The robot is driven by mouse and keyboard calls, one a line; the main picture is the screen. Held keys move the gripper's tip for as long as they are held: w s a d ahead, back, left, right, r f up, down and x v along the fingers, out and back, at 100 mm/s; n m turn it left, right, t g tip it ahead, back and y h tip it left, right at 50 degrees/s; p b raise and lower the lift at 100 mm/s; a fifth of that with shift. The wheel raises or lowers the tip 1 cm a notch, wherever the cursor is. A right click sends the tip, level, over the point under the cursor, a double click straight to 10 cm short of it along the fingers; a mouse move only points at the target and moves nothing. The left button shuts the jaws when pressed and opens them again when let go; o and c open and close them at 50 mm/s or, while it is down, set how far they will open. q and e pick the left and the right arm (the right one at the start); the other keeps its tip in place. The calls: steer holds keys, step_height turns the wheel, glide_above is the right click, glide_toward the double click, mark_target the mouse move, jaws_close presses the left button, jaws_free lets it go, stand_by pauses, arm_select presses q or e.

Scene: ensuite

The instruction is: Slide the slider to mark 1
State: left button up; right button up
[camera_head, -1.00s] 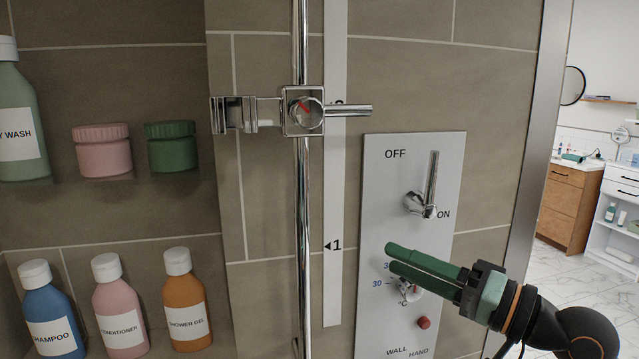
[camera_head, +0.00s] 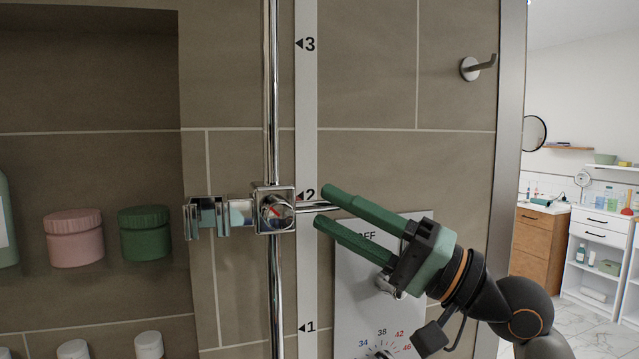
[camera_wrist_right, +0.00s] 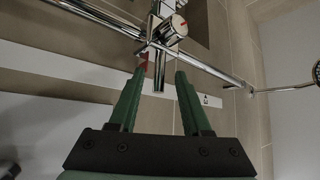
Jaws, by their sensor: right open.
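The chrome slider (camera_head: 274,209) is clamped on the vertical chrome rail (camera_head: 275,100). It sits at about mark 2 (camera_head: 306,194) of the white scale strip (camera_head: 306,120); mark 1 (camera_head: 306,327) is lower down. Its lever (camera_head: 318,206) points right, and a holder (camera_head: 206,216) juts out on its left. My right gripper (camera_head: 321,208) is open, its green fingers above and below the lever's tip. In the right wrist view the slider (camera_wrist_right: 166,28) lies just beyond the open fingers (camera_wrist_right: 158,80). My left gripper is not in view.
A control panel (camera_head: 350,290) with a handle and temperature dial is on the wall below my right gripper. A hook (camera_head: 474,67) is at upper right. A niche at left holds pink (camera_head: 73,238) and green (camera_head: 146,232) jars and several bottles.

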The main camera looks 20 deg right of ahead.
steer(key=shift+p+x, duration=0.35)
steer(key=shift+x, duration=1.1)
jaws_close()
steer(key=shift+f, duration=0.1)
